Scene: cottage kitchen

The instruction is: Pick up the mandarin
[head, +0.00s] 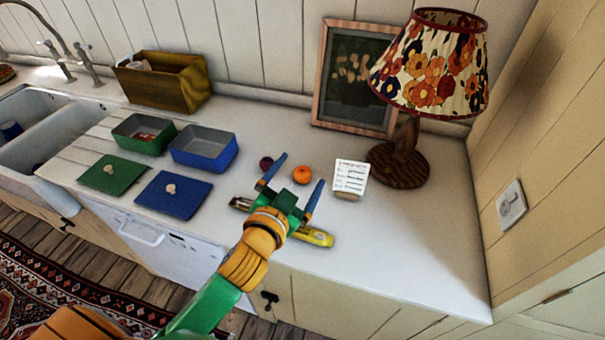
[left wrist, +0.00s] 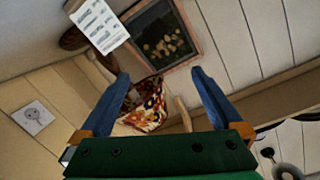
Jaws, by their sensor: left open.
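The mandarin (head: 302,175) is a small orange fruit on the white counter, in front of the framed picture. In the head view, my left gripper (head: 299,170) is above the counter with its two blue fingers spread apart and nothing between them. The mandarin shows just past the gripper, between the line of the fingertips. I cannot tell the exact height of the gripper above the counter. In the left wrist view, the open fingers (left wrist: 155,73) show and the mandarin does not. My right gripper is not in view.
A dark plum (head: 266,163) lies left of the mandarin, a card on a small stand (head: 350,178) to its right. A yellow tool (head: 316,236) lies partly under the gripper. The lamp (head: 403,157), framed picture (head: 355,78) and blue box (head: 204,150) stand around. The counter's right front is clear.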

